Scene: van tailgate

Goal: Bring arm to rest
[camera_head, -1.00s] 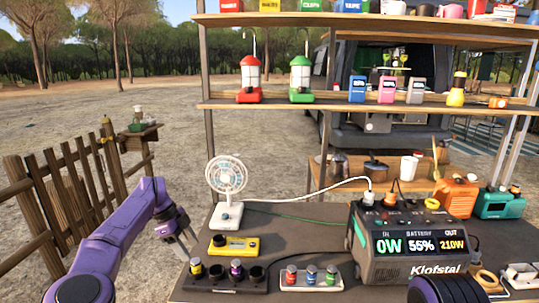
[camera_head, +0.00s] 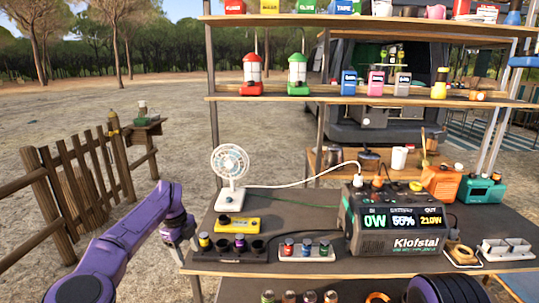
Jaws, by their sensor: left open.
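My left arm is purple and comes in from the lower left. Its gripper (camera_head: 191,247) hangs just off the left edge of the dark tabletop (camera_head: 300,207), fingers pointing down and open, with nothing seen between them. The fingers are small and partly foreshortened. A black and purple part of me fills the bottom right. My right gripper does not show.
On the tabletop stand a white fan (camera_head: 230,168), a yellow device (camera_head: 238,224), a socket strip (camera_head: 228,247), a small tray (camera_head: 304,254) and a power station (camera_head: 394,222). A wooden fence (camera_head: 85,180) stands at left. Open ground lies between.

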